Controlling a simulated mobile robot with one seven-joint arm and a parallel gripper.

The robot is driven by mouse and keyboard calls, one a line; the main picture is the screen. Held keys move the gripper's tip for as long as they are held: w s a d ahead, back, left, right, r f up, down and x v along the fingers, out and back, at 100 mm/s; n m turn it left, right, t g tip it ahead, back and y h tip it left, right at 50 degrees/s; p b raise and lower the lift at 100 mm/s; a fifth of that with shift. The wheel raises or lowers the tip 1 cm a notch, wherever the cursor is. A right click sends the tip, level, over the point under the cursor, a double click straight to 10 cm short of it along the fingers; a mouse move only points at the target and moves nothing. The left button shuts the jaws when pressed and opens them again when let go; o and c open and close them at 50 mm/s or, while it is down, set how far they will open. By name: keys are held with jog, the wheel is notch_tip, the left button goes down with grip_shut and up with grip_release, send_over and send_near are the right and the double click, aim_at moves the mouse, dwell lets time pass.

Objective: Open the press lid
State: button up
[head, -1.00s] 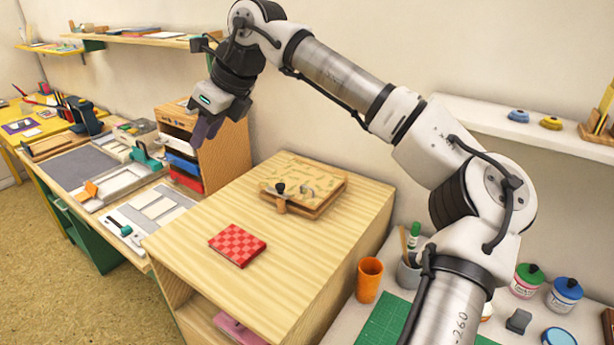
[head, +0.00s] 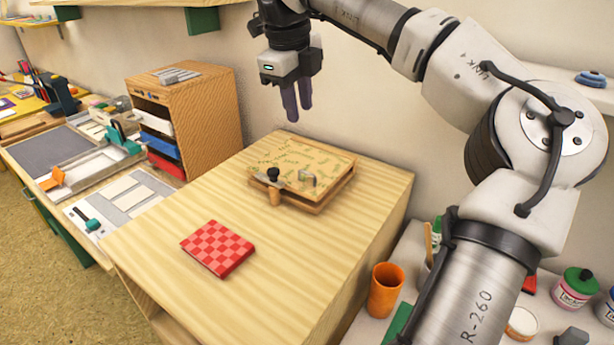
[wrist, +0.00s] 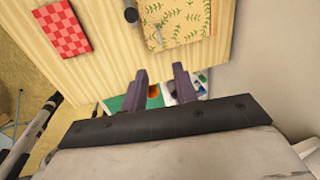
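The press (head: 304,174) sits on top of the light wooden cabinet. Its lid has a leaf-patterned top and lies flat over a wooden base. A black knob (head: 273,174) and a wooden handle (head: 275,196) are at its front left, and a small metal catch (head: 307,179) is beside them. The press shows in the wrist view (wrist: 185,20) at the top. My gripper (head: 299,118) is in the air above and behind the press, pointing down. Its two purple fingers (wrist: 160,74) are apart with nothing between them. It touches nothing.
A red checkered pad (head: 218,248) lies on the cabinet top (head: 270,270), left of the press. A drawer unit (head: 205,110) stands behind to the left. An orange cup (head: 385,290) is on the lower right desk. The wall is close behind the press.

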aim_at(308, 173)
jog(key=x, duration=0.7)
jog(key=p+x, duration=0.1)
jog(key=x, duration=0.7)
jog(key=shift+a, duration=0.2)
jog(key=shift+c, duration=0.4)
grip_shut()
